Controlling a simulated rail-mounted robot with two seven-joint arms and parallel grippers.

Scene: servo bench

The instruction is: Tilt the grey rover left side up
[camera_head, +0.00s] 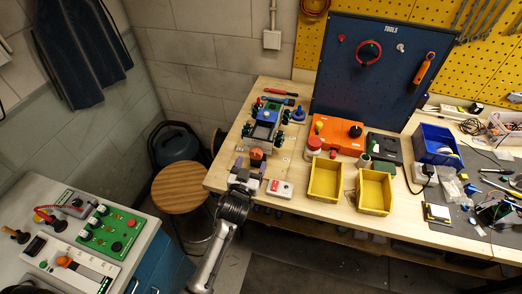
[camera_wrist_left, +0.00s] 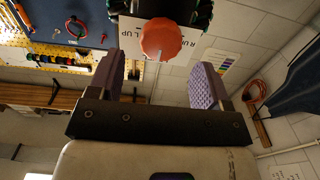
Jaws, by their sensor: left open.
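My left gripper (camera_head: 250,168) is just in front of that knob. In the left wrist view, its two purple ribbed fingers (camera_wrist_left: 156,80) are wide apart with nothing between them. The orange knob (camera_wrist_left: 161,38) shows just beyond the fingertips, and part of the rover's dark wheels (camera_wrist_left: 203,14) is at the top edge. My right gripper is not in view.
A white box with a red button (camera_head: 280,188) lies right of my gripper. Two yellow bins (camera_head: 325,195), an orange case (camera_head: 338,146) and a blue tool panel (camera_head: 350,95) are farther right. A red-handled tool (camera_head: 281,93) and a blue piece (camera_head: 299,115) lie near the rover.

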